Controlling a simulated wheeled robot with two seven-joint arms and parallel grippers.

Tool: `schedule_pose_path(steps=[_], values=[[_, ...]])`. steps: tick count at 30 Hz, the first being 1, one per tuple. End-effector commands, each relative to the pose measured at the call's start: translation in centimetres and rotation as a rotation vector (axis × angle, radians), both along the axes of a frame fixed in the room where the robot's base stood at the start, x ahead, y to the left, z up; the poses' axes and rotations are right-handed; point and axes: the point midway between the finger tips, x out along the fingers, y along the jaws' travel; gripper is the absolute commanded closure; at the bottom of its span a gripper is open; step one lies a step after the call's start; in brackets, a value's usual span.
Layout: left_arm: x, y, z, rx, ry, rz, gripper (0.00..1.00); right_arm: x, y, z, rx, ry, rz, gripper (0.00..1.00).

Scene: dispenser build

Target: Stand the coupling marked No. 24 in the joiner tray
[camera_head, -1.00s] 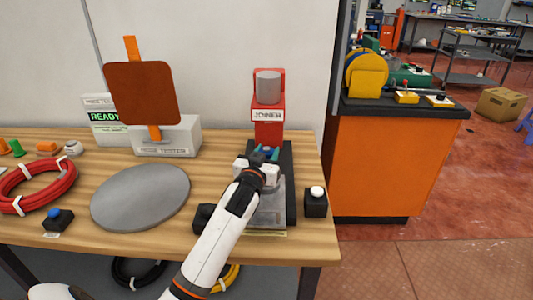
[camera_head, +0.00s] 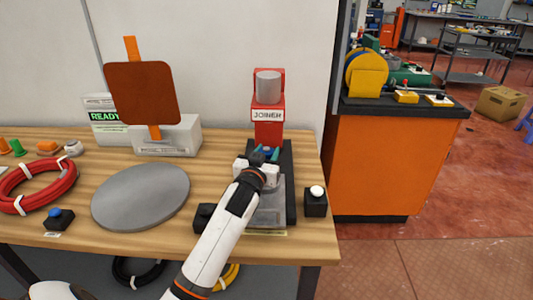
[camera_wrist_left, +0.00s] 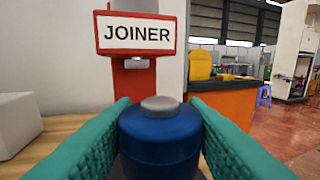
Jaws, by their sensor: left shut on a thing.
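A blue coupling (camera_wrist_left: 160,138) with a grey top stands upright between the teal fingers of my left gripper (camera_wrist_left: 160,130) in the left wrist view. My left gripper (camera_head: 266,153) is shut on it. In the head view the coupling is mostly hidden by the gripper. No number shows on it. The red joiner (camera_head: 268,132) stands straight beyond the gripper, with its label and grey cylinder on top. The grey joiner tray (camera_head: 268,212) lies below and in front of it, partly covered by my arm. I cannot tell whether the coupling touches the tray. My right gripper is not in view.
Black button boxes stand left (camera_head: 203,217) and right (camera_head: 316,202) of the tray. A grey round plate (camera_head: 141,197), a hose tester (camera_head: 168,137) with a brown panel and a red hose coil (camera_head: 38,185) are further left on the table.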

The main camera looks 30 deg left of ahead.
Motion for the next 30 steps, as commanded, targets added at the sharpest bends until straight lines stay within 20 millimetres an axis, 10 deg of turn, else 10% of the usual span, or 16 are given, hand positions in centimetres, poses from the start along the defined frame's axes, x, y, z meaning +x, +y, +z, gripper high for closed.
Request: schedule_pose_path(steps=[30], values=[[0.0, 0.01, -0.17, 0.001, -0.005, 0.0, 1.0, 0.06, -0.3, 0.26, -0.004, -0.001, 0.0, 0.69]])
